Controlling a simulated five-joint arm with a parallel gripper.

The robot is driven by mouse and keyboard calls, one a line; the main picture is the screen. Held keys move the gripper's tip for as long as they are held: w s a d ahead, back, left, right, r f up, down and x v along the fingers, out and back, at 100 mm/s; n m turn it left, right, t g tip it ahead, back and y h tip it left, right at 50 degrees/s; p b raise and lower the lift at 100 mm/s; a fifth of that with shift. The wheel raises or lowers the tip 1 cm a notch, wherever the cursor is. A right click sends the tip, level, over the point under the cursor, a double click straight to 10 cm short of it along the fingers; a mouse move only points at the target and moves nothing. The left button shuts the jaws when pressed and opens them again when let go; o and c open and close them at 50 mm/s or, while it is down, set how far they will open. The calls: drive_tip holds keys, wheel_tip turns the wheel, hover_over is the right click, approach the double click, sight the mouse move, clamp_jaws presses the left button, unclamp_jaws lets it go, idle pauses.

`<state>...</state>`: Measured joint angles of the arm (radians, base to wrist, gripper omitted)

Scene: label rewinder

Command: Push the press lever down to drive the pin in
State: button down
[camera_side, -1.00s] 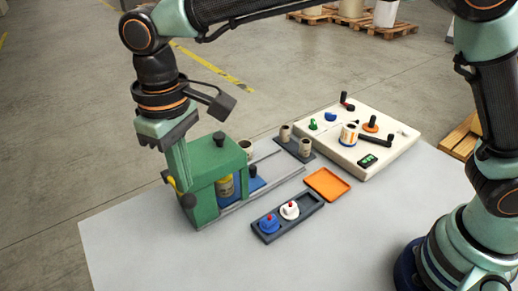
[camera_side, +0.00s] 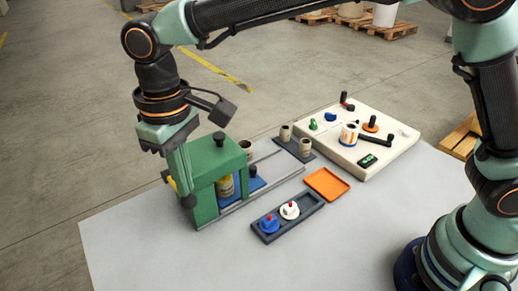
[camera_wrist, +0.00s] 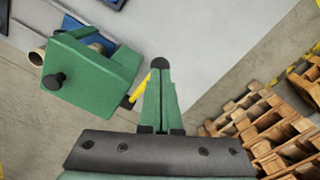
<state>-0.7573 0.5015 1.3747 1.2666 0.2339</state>
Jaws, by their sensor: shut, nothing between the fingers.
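The press is a green block (camera_side: 213,165) at the left end of the table, with a black knob on top. It also shows at upper left in the wrist view (camera_wrist: 90,65). The yellow press lever (camera_side: 172,184) is low at the press's left side; in the wrist view the yellow lever (camera_wrist: 139,90) slants up to a dark round knob (camera_wrist: 160,63). My gripper (camera_side: 187,193) points down beside the press, its green fingers shut and empty. In the wrist view the fingertips (camera_wrist: 161,72) are right at the dark knob; I cannot tell whether they touch. The pin is not discernible.
A yellowish cylinder (camera_side: 226,186) stands in the press opening. A dark tray (camera_side: 274,233) with blue and white knobbed pieces lies in front. An orange tray (camera_side: 327,184) and a cream rewinder panel (camera_side: 382,159) are to the right. The table's front left is clear.

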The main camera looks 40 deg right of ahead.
sight(190, 205)
drive_tip(key=shift+f, duration=3.15)
drive_tip(key=shift+r, duration=5.6)
drive_tip(key=shift+d, duration=0.1)
